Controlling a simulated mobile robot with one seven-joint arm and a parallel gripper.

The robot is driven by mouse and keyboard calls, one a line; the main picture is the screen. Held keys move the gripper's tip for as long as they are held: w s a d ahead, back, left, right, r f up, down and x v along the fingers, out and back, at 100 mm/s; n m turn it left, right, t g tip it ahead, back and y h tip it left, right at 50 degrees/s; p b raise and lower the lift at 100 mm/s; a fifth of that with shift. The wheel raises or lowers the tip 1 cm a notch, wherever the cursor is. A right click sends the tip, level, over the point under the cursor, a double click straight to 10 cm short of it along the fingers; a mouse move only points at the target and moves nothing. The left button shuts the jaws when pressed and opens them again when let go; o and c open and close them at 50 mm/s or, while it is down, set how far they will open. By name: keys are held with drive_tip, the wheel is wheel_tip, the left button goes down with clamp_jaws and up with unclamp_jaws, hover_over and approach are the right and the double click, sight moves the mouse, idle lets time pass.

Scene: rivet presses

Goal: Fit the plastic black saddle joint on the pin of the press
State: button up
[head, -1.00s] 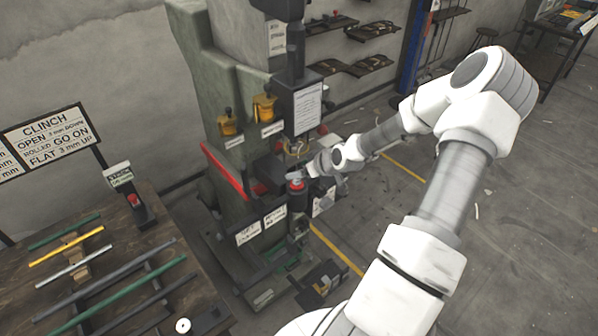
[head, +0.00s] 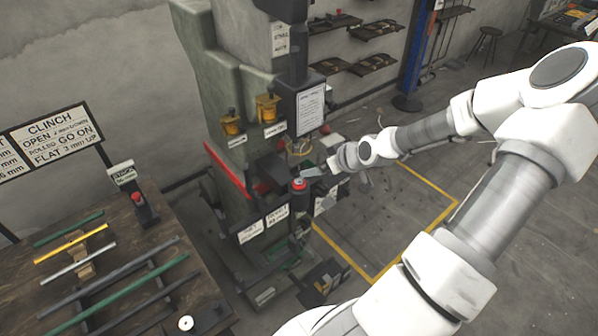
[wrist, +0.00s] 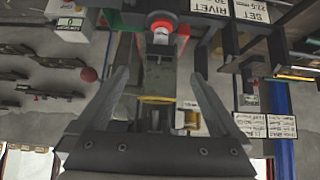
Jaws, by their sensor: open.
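The green press (head: 225,70) stands at centre left in the head view. A red-topped cylindrical part (head: 299,184) stands at its front; a similar red round part shows in the wrist view (wrist: 161,22). My gripper (head: 312,172) is just right of this part in the head view. A dark upright part with a yellow band (wrist: 156,99) shows between the fingers, apart from both. I cannot pick out the black saddle joint or the press pin for sure.
A wooden table (head: 150,225) with green, yellow and grey bars lies at left. A sign board (head: 50,142) stands behind it. A black box with a white label (head: 309,108) hangs on the press above my gripper. Open floor (head: 390,220) lies to the right.

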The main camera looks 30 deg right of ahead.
drive_tip(key=p+v, duration=0.2)
drive_tip(key=v, duration=0.6)
drive_tip(key=shift+s+r, duration=0.15)
idle(0.5)
